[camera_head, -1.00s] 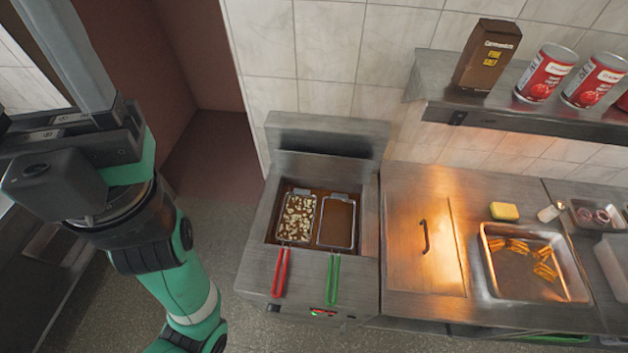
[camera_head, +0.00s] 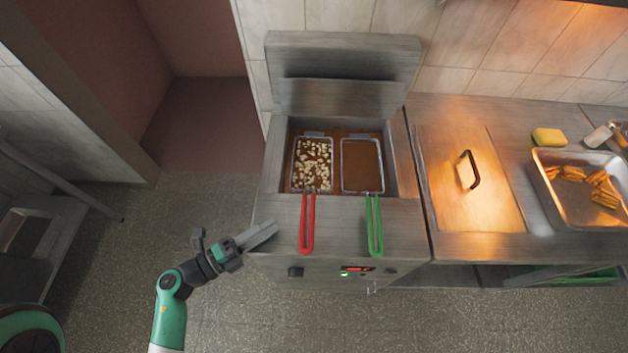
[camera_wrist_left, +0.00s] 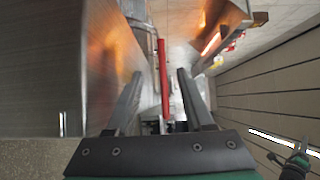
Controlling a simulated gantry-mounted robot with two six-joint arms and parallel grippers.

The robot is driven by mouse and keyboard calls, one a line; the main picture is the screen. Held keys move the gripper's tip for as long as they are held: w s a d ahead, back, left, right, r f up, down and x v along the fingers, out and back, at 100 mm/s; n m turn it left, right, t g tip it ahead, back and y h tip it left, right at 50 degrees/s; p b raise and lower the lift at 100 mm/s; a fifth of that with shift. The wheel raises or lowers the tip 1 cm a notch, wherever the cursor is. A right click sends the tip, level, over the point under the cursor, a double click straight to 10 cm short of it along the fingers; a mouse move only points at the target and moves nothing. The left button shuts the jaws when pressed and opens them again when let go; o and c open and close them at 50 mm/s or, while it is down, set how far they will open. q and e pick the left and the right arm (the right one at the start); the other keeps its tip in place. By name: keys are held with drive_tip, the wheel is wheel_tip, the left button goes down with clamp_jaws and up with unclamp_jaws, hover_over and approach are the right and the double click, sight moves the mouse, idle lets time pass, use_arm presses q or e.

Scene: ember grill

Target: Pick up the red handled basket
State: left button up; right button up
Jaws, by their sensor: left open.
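The red handled basket (camera_head: 312,165) sits in the left well of the fryer, holding pale chopped pieces. Its red handle (camera_head: 307,222) lies over the fryer's front. My left gripper (camera_head: 262,235) is at the fryer's front left edge, left of the red handle and apart from it. It is open and empty. In the left wrist view, the red handle (camera_wrist_left: 163,78) stands upright in the picture, ahead of my open left gripper (camera_wrist_left: 160,92) and in line with the gap between its fingers.
A second basket (camera_head: 362,165) with a green handle (camera_head: 374,225) sits right of the red one. A lidded counter (camera_head: 465,180) and a metal tray of fried pieces (camera_head: 548,190) stand further right. A yellow block (camera_head: 548,137) lies behind the tray. Open floor lies left.

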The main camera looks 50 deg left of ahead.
sight(306, 203)
use_arm(q)
drive_tip(key=w, duration=0.7)
drive_tip(key=w+d+b, duration=0.1)
drive_tip(key=w, duration=0.3)
drive_tip(key=shift+w+d+r, duration=0.1)
drive_tip(key=shift+w+r, duration=0.05)
drive_tip(key=shift+w, duration=0.15)
drive_tip(key=shift+c, duration=0.3)
clamp_jaws()
idle(0.8)
